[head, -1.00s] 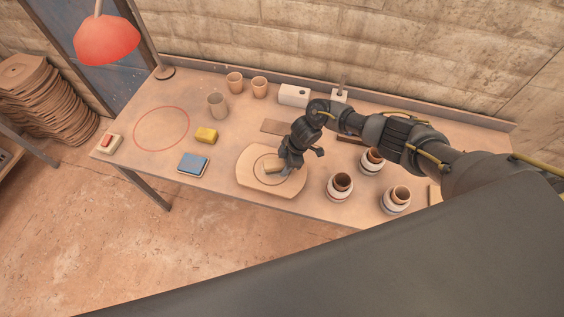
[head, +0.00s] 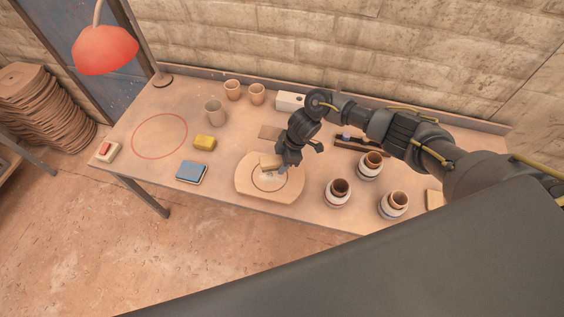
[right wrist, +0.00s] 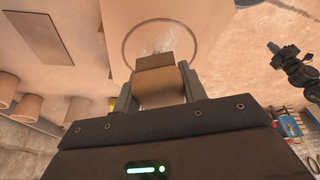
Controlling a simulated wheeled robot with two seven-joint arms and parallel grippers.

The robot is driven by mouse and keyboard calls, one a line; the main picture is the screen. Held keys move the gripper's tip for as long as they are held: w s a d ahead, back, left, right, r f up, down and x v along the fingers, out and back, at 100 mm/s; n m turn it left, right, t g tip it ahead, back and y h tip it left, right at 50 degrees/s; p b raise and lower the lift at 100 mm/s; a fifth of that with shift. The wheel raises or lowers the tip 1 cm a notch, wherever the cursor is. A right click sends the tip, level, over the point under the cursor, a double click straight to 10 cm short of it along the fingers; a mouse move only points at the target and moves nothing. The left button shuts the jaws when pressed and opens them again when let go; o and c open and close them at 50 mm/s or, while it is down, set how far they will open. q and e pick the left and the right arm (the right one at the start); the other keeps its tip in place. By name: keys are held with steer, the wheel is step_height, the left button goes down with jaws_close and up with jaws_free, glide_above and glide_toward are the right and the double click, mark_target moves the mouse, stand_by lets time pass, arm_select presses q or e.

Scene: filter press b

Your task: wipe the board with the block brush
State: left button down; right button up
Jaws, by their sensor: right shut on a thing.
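The pale oval board (head: 246,187) lies near the front edge of the table, with a dark ring drawn on it. Whitish marks show inside the ring, also in the right wrist view (right wrist: 165,40). My right gripper (head: 279,163) is shut on the tan block brush (head: 267,160), over the back part of the ring. The brush sits between the fingers in the right wrist view (right wrist: 157,80). I cannot tell whether its underside touches the board. A dark gripper, apparently my left (right wrist: 278,50), shows small at the right of the right wrist view; its jaws are unclear.
A blue sponge-like block (head: 191,172) and a yellow block (head: 204,142) lie left of the board. Several pots, such as this one (head: 338,193), stand right of it. Cups (head: 214,112) stand behind. The red ring area (head: 160,137) at left is empty.

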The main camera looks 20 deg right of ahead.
steer(key=shift+r, duration=0.15)
steer(key=shift+r, duration=1.4)
